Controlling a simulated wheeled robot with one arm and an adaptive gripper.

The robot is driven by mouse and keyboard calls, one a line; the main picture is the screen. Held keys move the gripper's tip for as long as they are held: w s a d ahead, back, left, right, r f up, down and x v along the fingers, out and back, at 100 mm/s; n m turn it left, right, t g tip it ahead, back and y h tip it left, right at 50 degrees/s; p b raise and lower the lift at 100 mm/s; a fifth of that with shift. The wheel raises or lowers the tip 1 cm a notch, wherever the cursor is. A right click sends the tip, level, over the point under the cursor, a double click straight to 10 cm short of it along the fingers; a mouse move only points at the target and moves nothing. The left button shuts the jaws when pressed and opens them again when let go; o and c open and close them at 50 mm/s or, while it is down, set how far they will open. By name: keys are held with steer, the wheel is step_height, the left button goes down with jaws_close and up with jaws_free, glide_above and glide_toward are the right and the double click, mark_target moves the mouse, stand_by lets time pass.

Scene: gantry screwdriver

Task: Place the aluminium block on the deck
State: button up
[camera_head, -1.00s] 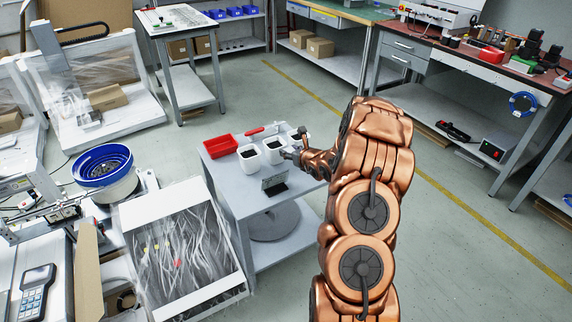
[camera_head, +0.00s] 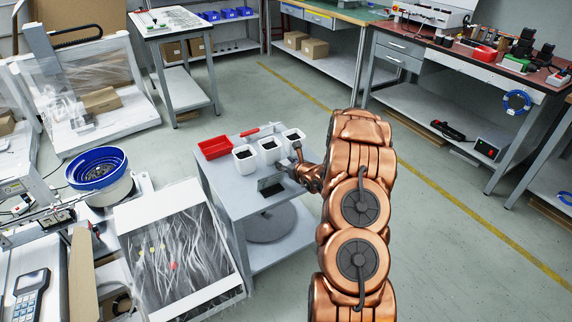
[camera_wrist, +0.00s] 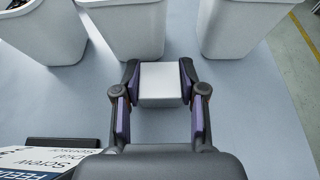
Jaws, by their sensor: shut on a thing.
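The aluminium block (camera_wrist: 161,84) is a pale, square-faced piece between the two fingers of my gripper (camera_wrist: 159,80) in the wrist view. The purple-lined pads press on its left and right sides. In the head view my gripper (camera_head: 297,168) is over the right part of a grey cart top (camera_head: 222,180), in front of the white bins; the block is too small to make out there. I cannot tell whether the block touches the cart top or hangs just above it. I cannot tell which surface is the deck.
Three white bins, left (camera_head: 246,164), middle (camera_head: 269,156) and right (camera_head: 294,143), stand behind my gripper. A red tray (camera_head: 215,147) and a red-handled tool (camera_head: 250,131) lie farther back. A dark sign plate (camera_head: 270,187) stands at the cart's front.

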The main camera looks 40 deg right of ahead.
steer(key=o, duration=0.9)
